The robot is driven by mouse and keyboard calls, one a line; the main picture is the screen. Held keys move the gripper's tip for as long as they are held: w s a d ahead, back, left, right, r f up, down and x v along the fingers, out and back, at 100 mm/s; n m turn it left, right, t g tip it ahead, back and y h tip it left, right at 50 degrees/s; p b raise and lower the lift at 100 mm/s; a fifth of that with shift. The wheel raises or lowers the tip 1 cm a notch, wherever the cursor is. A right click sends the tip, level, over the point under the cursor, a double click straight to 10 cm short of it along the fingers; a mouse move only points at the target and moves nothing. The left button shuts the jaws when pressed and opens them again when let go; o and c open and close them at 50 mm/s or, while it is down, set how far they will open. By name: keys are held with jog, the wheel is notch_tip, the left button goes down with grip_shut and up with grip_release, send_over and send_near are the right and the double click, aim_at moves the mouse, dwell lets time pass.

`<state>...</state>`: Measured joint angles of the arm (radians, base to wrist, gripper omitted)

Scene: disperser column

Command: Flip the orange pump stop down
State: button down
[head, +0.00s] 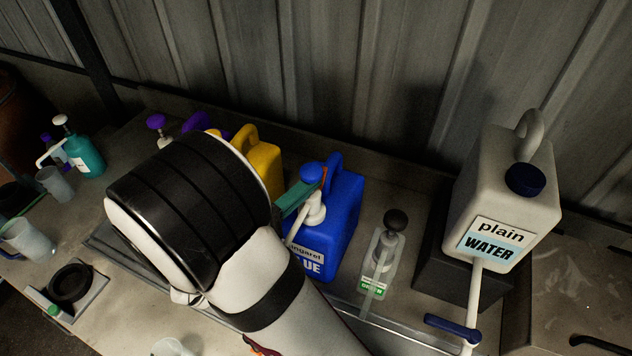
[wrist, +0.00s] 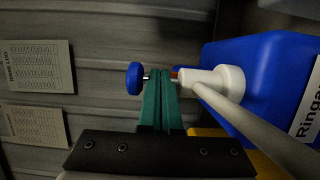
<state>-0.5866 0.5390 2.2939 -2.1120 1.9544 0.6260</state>
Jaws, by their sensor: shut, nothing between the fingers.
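The orange pump stop (head: 323,177) shows as a small sliver beside the pump on the blue "Ringarol BLUE" jug (head: 341,215). In the wrist view a bit of the orange stop (wrist: 175,73) shows between my fingertips and the white pump collar (wrist: 216,80); most of it is hidden. The pump's blue knob (head: 311,173) is on top, and in the wrist view the blue knob (wrist: 134,78) is left of my fingers. My gripper (wrist: 160,74) has green fingers shut together, empty, across the pump stem between knob and collar. It also shows in the head view (head: 312,184).
A yellow jug (head: 265,163) stands left of the blue one, partly behind my arm. A clear bottle with a black pump (head: 384,250) and a white "plain WATER" jug (head: 503,195) stand to the right. A corrugated wall (head: 370,80) rises behind.

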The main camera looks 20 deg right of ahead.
jog(key=shift+w+d, duration=0.4)
dwell(0.3)
jog(key=shift+s+a+r, duration=0.2)
jog(key=shift+s+a, duration=4.05)
jog(key=s+d+m+g+y, duration=0.2)
jog(key=s+d+g, duration=0.1)
jog(key=s+g, duration=0.1)
jog(key=s+d+f+m+g+y, duration=0.1)
jog(key=s+d+m+g+y, duration=0.1)
jog(key=s+d+g, duration=0.1)
jog(key=s+d+f+m+g+y, duration=0.1)
jog(key=s+d+m+g, duration=0.1)
jog(key=s+d+g, duration=0.1)
jog(key=shift+s+d+g+y, duration=0.15)
jog(key=shift+s+g+y, duration=0.25)
jog(key=shift+s+g, duration=0.5)
jog(key=s+a+f+m+t+y, duration=0.1)
jog(key=s+a+m+t+y, duration=0.1)
jog(key=a+m+y, duration=0.3)
jog(key=a+t+y, duration=0.1)
jog(key=a+y, duration=0.2)
jog(key=y, duration=0.3)
jog(key=shift+s+a+y, duration=0.25)
jog(key=shift+a+y, duration=0.1)
jog(key=shift+y, duration=0.05)
